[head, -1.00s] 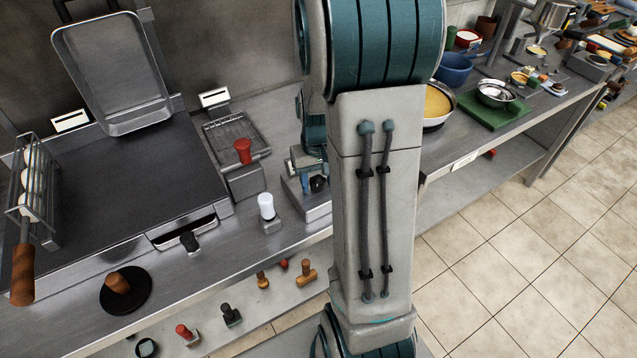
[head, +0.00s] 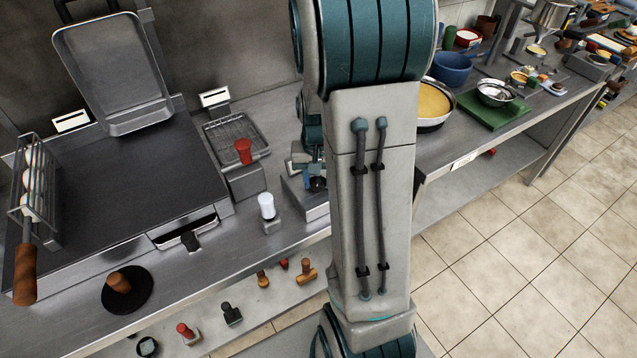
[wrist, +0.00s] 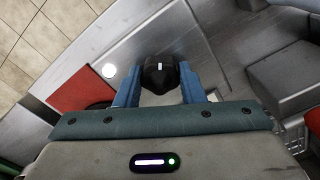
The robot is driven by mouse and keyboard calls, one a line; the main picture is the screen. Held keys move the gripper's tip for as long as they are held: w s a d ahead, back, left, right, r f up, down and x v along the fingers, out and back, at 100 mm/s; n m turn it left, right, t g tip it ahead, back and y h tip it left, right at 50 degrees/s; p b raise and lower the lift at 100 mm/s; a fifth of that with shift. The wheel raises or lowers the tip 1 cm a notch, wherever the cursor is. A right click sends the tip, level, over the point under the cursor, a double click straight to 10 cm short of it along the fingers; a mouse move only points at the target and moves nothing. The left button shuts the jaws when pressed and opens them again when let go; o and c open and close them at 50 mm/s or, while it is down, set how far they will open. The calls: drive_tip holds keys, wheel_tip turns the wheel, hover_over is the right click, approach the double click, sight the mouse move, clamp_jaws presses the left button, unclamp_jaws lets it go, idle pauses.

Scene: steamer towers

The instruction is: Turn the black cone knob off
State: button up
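The black cone knob (wrist: 160,74) shows in the wrist view as a dark rounded shape with a short white mark on top. My gripper (wrist: 160,80) has its two blue fingers one on each side of it, with what look like narrow gaps. Whether a finger touches the knob is hard to tell. In the head view the black knob (head: 317,184) is small and partly covered by my gripper (head: 313,172), over a metal unit beside my arm. The knob's lower part and base are hidden.
A white knob (head: 267,206) and a red knob (head: 243,151) stand to the left. A griddle (head: 120,185) fills the left counter. My arm covers much of the counter's middle. Open tiled floor (head: 500,270) lies right.

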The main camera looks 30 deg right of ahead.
drive_tip(key=c, duration=0.5)
drive_tip(key=shift+f+n+b, duration=0.15)
drive_tip(key=shift+n+b, duration=0.45)
drive_tip(key=shift+n, duration=0.6)
drive_tip(key=shift+c, duration=0.2)
drive_tip(key=n, duration=0.4)
drive_tip(key=shift+b, duration=0.4)
